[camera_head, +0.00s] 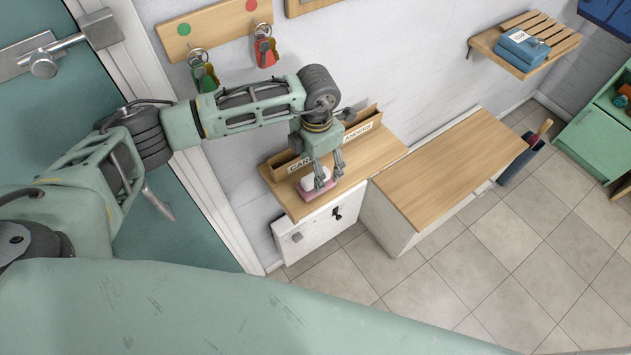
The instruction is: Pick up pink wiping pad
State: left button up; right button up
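The pink wiping pad (316,192) lies near the front edge of a small wooden cabinet top, with a white part on its upper side. My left gripper (329,178) reaches down from above, right over the pad. Its two fingers are spread apart: one overlaps the middle of the pad in the picture and the other is by its right end. I cannot tell whether either finger touches the pad. The fingers partly hide the pad. My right gripper is not in view.
A wooden holder with lettering (282,163) stands behind the pad, close to my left gripper. A wooden-topped bench (450,168) adjoins at right. Keys on red (265,52) and green (204,76) tags hang above. The tiled floor (460,270) is clear.

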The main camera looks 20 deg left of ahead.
aim_at(305, 187)
pick_arm(q)
notch_tip(305, 187, down, 2)
jog(key=shift+s+d+f+b, duration=0.1)
jog(key=shift+b, duration=0.3)
notch_tip(305, 187, down, 5)
jog(key=b, duration=0.2)
jog(key=shift+b, duration=0.3)
jog(key=shift+c, duration=0.6)
jog(key=c, duration=1.2)
